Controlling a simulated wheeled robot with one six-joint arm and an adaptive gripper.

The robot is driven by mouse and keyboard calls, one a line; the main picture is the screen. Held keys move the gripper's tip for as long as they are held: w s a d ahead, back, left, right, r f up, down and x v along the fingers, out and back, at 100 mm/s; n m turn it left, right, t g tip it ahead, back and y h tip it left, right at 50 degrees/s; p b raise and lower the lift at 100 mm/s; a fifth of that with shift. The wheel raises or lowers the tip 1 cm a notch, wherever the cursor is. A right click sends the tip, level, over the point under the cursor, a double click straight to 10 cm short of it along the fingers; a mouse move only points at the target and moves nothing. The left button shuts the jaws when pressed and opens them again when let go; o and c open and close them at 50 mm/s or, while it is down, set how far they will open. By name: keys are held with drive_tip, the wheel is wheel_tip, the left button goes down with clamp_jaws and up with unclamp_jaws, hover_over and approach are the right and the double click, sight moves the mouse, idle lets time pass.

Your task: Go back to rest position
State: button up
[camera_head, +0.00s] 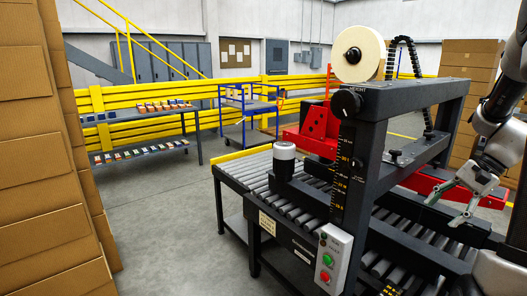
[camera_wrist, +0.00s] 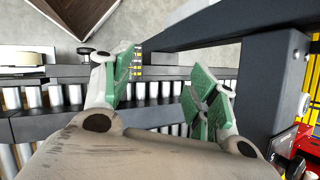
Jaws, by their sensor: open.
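My gripper (camera_head: 451,209) is at the right in the head view, beside the dark frame of the machine and above its roller bed. Its two fingers are apart, and nothing shows between them. In the wrist view my gripper (camera_wrist: 163,90) shows its green finger pads spread over the rollers (camera_wrist: 70,95). The machine frame (camera_head: 365,160) carries a large tape roll (camera_head: 359,54) on top. The gap between my fingers and the machine parts below cannot be told exactly.
A dark frame beam (camera_wrist: 225,25) runs close beside my gripper. A control box (camera_head: 333,259) with green and red buttons is on the machine's near side. Stacked cardboard boxes (camera_head: 40,150) stand at the left. A shelf table (camera_head: 150,132) and blue cart (camera_head: 245,112) stand behind open floor (camera_head: 180,235).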

drive_tip(key=s+a+r+n+t+h, duration=0.3)
drive_tip(key=s+a+r+n+h, duration=0.3)
drive_tip(key=s+a+r+n, duration=0.6)
drive_tip(key=s, duration=0.3)
drive_tip(key=shift+s+a+r+t+h, duration=0.15)
drive_tip(key=shift+s+r+t+h, duration=0.15)
drive_tip(key=shift+s+t, duration=0.1)
